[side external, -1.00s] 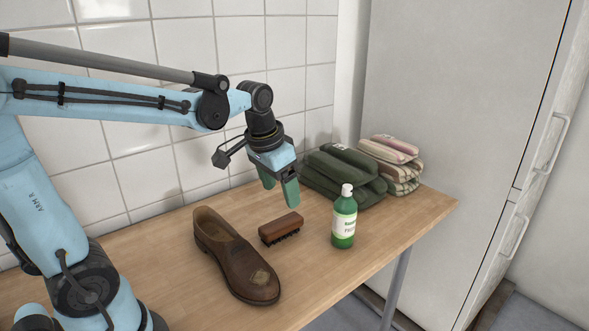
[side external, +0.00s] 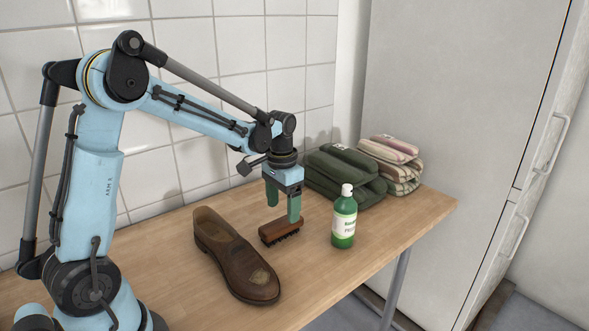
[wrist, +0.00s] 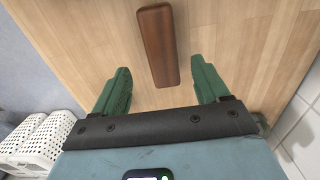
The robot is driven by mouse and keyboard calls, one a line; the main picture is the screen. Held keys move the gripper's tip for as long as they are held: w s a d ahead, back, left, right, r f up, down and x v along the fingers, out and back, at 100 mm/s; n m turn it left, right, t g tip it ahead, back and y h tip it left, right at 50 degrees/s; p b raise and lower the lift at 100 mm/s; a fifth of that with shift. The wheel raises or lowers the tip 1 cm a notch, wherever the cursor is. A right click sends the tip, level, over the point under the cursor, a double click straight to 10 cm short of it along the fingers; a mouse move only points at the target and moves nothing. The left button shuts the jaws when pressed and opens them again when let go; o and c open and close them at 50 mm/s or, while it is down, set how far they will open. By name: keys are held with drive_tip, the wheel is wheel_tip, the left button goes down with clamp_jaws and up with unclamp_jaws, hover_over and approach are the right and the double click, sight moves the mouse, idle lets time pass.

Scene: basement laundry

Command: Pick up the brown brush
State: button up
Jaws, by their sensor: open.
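The brown brush (side external: 281,230) lies on the wooden table with its dark bristles down, between the brown shoe and the green bottle. My gripper (side external: 283,212) is open and empty, its green fingers pointing down just above and behind the brush in the side view. In the wrist view the brush (wrist: 159,45) shows its wooden back, lying lengthwise ahead of the gap between the open fingers of my gripper (wrist: 160,88). The near end of the brush is close to the fingertip level there. No contact with the brush is visible.
A brown shoe (side external: 236,255) stands left of the brush, and a green bottle (side external: 344,218) with a white cap stands right of it. Folded green cloth (side external: 345,177) and striped cloth (side external: 392,165) lie behind. White baskets (wrist: 40,135) show in the wrist view. The front tabletop (side external: 330,272) is clear.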

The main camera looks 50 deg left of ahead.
sight(281, 222)
drive_tip(key=shift+s+a+f, duration=0.1)
drive_tip(key=shift+f, duration=1.45)
drive_tip(key=shift+s+a+f, duration=0.1)
drive_tip(key=shift+f, duration=1.4)
drive_tip(key=shift+c, duration=0.4)
drive_tip(key=c, duration=1.1)
drive_tip(key=shift+r, duration=0.15)
wheel_tip(281, 222, up, 4)
drive_tip(key=shift+f, duration=0.1)
drive_tip(key=s+d+r, duration=0.3)
drive_tip(key=d+r, duration=0.4)
drive_tip(key=d, duration=0.4)
drive_tip(key=shift+d, duration=0.2)
